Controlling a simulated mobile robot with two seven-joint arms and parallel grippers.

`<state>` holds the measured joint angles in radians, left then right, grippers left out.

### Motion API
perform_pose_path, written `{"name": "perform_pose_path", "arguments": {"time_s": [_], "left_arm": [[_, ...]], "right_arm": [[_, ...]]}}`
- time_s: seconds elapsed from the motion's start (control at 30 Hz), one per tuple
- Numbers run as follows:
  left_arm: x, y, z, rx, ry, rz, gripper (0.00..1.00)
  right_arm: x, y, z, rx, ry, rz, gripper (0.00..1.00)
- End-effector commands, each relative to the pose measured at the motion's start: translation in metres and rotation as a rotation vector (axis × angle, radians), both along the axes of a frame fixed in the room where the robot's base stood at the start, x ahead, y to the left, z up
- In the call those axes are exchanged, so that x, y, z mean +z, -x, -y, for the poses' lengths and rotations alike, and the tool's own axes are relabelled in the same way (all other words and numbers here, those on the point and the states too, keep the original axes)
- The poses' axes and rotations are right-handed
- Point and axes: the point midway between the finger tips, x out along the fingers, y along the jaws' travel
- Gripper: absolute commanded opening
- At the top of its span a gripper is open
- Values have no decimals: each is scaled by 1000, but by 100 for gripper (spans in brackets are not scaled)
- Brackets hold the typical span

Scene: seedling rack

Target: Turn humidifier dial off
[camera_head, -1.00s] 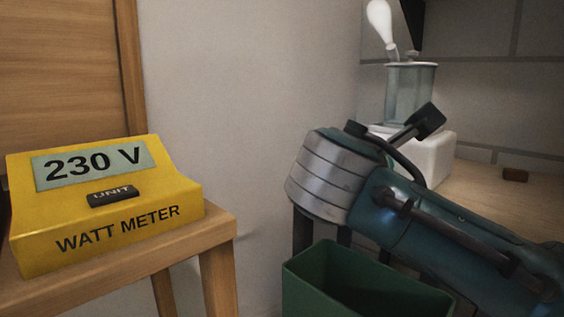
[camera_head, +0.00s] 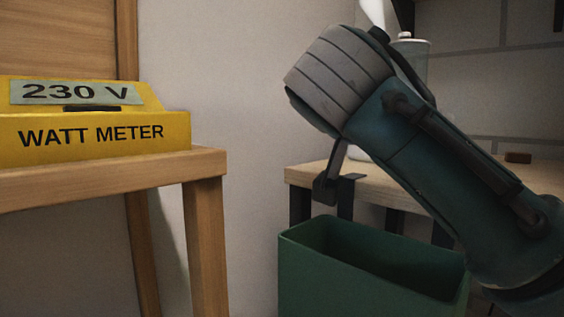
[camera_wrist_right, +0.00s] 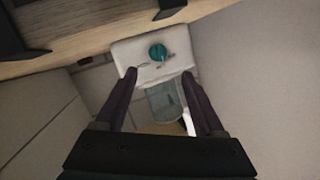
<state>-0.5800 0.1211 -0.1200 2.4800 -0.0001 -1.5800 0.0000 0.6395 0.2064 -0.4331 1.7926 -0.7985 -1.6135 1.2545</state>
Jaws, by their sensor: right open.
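The humidifier has a white base (camera_wrist_right: 126,52) and a clear tank (camera_wrist_right: 163,103) in the right wrist view. Its teal dial (camera_wrist_right: 157,52) is on the white face, just beyond my right fingertips. In the head view the tank (camera_head: 413,58) shows behind my right arm, which hides most of the base. In the head view only part of this gripper (camera_head: 327,188) shows below my wrist. My left gripper is not in view.
The humidifier stands on a wooden shelf (camera_head: 305,174) with dark legs. A green bin (camera_head: 370,275) is below my right arm. A yellow watt meter (camera_head: 90,138) reading 230 V sits on a wooden stool (camera_head: 205,168) at left. A small brown block (camera_head: 518,157) lies at right.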

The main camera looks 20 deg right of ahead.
Motion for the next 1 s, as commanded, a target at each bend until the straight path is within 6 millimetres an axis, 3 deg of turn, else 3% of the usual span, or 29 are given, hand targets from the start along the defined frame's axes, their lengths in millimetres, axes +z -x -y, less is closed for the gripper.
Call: {"name": "perform_pose_path", "arguments": {"time_s": [0.03, 0.1, 0.3, 0.47, 0.83, 1.0], "left_arm": [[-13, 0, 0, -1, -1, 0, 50], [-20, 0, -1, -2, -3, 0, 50], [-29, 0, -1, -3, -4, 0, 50], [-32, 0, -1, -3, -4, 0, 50], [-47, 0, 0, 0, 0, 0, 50], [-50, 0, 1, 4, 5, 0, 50]], "right_arm": [[-7, 1, 0, -24, -85, 101, 71], [-6, 2, 0, -58, -203, 237, 71], [-4, 4, 1, -119, -416, 479, 71], [-5, 0, 6, -130, -454, 526, 71], [-18, -43, 56, -134, -452, 524, 71], [-21, -56, 69, -131, -453, 525, 71]]}}
